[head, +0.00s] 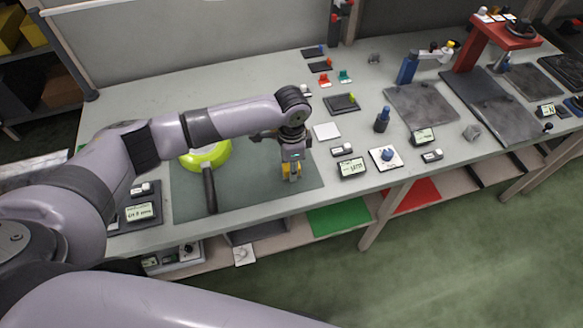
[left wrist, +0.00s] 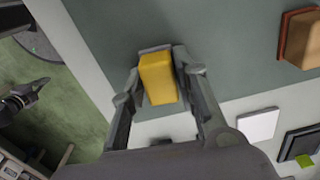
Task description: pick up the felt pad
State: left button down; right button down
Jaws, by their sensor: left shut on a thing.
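My left gripper (head: 291,176) points down over the dark mat on the workbench, near its front right part. In the left wrist view the left gripper (left wrist: 160,85) is shut on a yellow block (left wrist: 158,78), with a finger on each side. The block may be the felt pad; I cannot tell its material. Its yellow also shows between the fingers in the head view. I cannot tell whether it touches the mat.
A lime-green pan (head: 206,155) with a dark handle lies on the mat (head: 240,185), partly behind my arm. A tan block (left wrist: 301,40) on a reddish base lies near the gripper. A white square (head: 326,131), small displays and a blue-knobbed plate (head: 385,158) stand to the right.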

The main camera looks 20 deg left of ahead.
pick_arm(q)
jog(key=shift+r, duration=0.55)
notch_tip(320, 180, up, 19)
jog(key=b, duration=0.2)
